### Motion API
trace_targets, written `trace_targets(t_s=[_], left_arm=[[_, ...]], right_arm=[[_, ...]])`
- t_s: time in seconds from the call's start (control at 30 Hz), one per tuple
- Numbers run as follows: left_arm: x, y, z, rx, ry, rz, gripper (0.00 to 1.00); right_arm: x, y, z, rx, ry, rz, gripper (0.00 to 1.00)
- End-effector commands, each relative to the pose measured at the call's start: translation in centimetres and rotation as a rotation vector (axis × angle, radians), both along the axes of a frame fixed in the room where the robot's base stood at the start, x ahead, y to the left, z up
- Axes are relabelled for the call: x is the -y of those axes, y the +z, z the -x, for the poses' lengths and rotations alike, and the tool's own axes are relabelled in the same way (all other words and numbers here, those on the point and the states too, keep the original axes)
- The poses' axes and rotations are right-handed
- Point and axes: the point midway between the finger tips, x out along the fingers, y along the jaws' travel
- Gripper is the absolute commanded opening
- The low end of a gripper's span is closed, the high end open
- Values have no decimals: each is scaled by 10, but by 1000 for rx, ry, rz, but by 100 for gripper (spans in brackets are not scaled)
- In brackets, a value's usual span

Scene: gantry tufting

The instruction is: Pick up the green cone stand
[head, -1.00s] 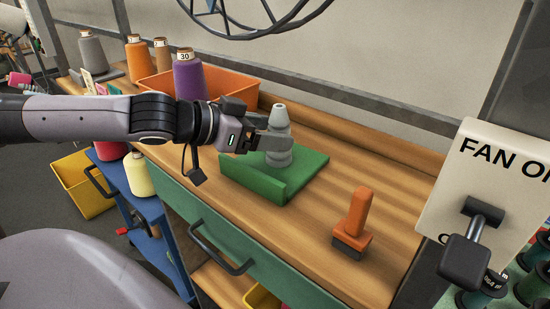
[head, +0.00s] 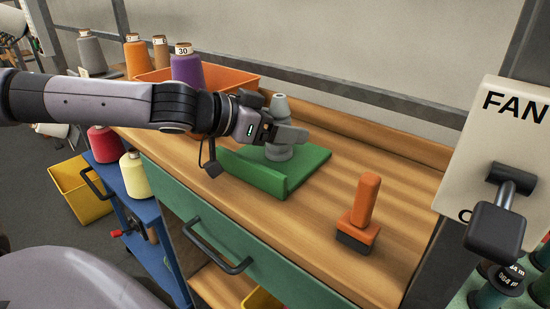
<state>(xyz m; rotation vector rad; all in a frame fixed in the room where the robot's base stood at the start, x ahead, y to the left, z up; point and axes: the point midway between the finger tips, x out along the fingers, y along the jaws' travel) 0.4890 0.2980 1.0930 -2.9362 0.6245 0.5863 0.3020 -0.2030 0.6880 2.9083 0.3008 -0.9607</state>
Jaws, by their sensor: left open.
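The green cone stand (head: 262,177) sits on the wooden worktop (head: 310,222). It has a flat green base with a raised front lip and a stepped grey post (head: 281,103) standing upright on it. My left gripper (head: 290,135) comes in from the left at the height of the post. It is open, and its near finger crosses in front of the post, hiding the middle of it. Whether the other finger is behind the post is hidden. My right gripper is not in view.
An orange bin (head: 247,84) and a purple cone of thread (head: 186,70) stand behind my left arm. An orange-handled block (head: 363,205) stands to the right of the stand. A fan switch panel (head: 492,145) rises at the right. The worktop between is clear.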

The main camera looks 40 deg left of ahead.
Motion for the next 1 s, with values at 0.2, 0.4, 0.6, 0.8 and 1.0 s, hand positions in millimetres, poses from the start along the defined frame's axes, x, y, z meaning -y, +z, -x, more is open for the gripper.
trace_targets(t_s=[0.2, 0.4, 0.6, 0.8, 1.0], left_arm=[[3, -2, -4, -1, -2, 2, 75], [3, -1, -4, 0, -2, 2, 75], [3, -2, -4, 0, -2, 2, 14], [3, -1, -4, 1, -3, 2, 14], [2, 3, -4, 1, -3, 2, 14]], right_arm=[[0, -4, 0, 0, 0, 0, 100], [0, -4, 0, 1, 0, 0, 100], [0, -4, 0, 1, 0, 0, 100], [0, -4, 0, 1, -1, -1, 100], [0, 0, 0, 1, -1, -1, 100]])
